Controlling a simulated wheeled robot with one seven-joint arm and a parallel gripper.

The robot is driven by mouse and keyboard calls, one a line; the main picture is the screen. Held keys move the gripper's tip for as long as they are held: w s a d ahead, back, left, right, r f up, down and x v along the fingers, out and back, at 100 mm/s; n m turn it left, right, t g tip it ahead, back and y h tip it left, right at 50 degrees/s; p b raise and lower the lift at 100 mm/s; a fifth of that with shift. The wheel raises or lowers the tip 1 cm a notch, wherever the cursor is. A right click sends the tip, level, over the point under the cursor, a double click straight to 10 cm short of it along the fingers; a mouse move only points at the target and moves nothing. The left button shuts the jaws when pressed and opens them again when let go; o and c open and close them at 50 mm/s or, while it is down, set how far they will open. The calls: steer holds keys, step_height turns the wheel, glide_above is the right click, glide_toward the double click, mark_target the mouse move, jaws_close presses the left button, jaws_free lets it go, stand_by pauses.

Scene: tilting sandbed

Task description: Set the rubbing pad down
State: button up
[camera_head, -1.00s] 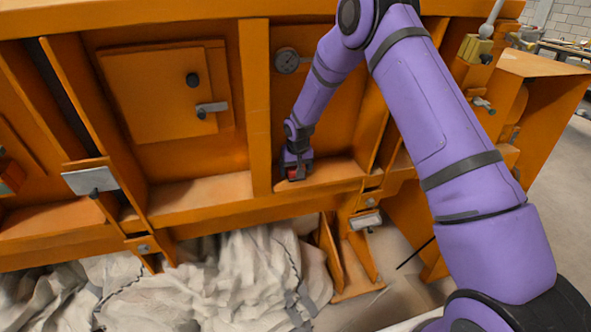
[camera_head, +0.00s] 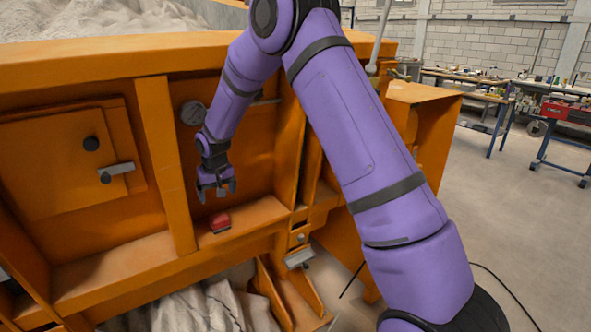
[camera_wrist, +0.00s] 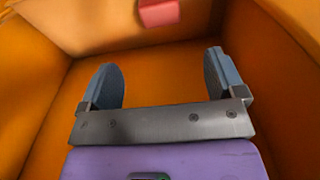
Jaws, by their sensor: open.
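The rubbing pad (camera_head: 220,222) is a small red block with a dark underside. It rests on the orange ledge (camera_head: 255,215) of the sandbed's side. In the wrist view the red pad (camera_wrist: 159,12) shows at the top edge, partly cut off, beyond the fingertips. My gripper (camera_head: 216,194) is open, above the pad and apart from it, fingers pointing down. In the wrist view its two blue-grey fingers (camera_wrist: 163,72) stand wide apart with nothing between them.
A round gauge (camera_head: 193,113) is on the panel behind my wrist. An upright orange rib (camera_head: 165,165) stands left of the pad, and another rib (camera_head: 290,150) stands right. A latched door (camera_head: 60,155) is further left. Crumpled cloth (camera_head: 205,305) lies below the ledge.

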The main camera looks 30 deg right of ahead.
steer(key=s+d+r+t, duration=0.1)
steer(key=s+d+r, duration=0.1)
steer(key=s+r, duration=0.8)
steer(key=s+d+r, duration=0.2)
steer(key=s+r, duration=0.6)
steer(key=r, duration=0.4)
steer(key=s+d+r, duration=0.1)
steer(key=s+r, duration=0.1)
steer(key=s, duration=1.1)
steer(key=s+d+r+t, duration=0.1)
steer(key=s+r, duration=0.1)
steer(key=s, duration=1.2)
steer(key=shift+d+r+t, duration=0.25)
steer(key=shift+d+t, duration=0.05)
steer(key=shift+d, duration=0.1)
